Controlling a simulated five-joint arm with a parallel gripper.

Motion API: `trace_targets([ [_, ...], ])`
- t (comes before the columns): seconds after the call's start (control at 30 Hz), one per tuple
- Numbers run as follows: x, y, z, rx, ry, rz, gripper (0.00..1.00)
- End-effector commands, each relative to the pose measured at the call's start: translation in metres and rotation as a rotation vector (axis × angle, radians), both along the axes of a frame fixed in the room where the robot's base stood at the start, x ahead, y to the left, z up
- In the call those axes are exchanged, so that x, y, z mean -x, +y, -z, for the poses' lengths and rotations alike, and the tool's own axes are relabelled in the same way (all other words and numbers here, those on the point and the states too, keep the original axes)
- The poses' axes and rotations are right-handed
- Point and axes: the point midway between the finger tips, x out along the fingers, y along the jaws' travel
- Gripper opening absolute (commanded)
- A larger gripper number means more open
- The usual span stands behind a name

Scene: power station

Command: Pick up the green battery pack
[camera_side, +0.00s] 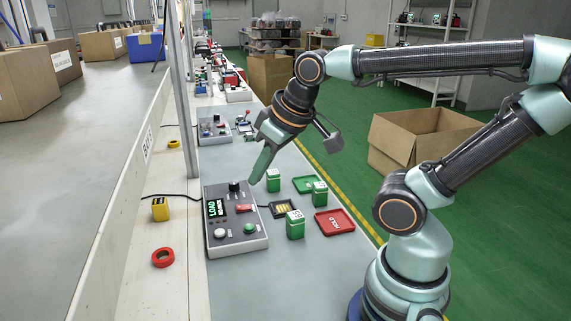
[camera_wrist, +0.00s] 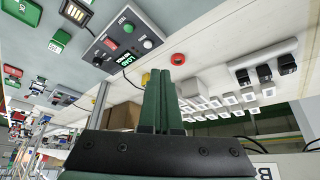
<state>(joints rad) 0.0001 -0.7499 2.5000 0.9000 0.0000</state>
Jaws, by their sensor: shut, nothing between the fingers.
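Several green battery packs with pale tops stand on the grey bench in the side view. One green pack (camera_side: 273,181) is beside the far end of the control box, one (camera_side: 320,194) is farther right, and one (camera_side: 295,226) is nearer the front. My gripper (camera_side: 256,178) is shut and empty, pointing down above the far end of the control box, left of the first pack. In the wrist view the gripper's green fingers (camera_wrist: 162,76) are together. A green pack (camera_wrist: 61,40) shows there at upper left, well away from the fingers.
The grey control box (camera_side: 237,236) has a lit display, knobs and buttons. A black cradle (camera_side: 282,208) lies beside it. A green tray (camera_side: 305,184) and a red tray (camera_side: 334,222) lie to the right. A yellow block (camera_side: 160,209) and red ring (camera_side: 163,257) are at left.

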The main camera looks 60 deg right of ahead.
Motion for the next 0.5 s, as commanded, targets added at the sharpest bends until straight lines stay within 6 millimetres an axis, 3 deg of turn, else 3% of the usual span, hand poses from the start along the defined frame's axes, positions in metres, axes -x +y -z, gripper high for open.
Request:
trace_targets([
  [0.43, 0.0, 0.0, 0.0, 0.0, 0.0, 0.0, 0.0],
  [0.5, 0.0, 0.0, 0.0, 0.0, 0.0, 0.0, 0.27],
])
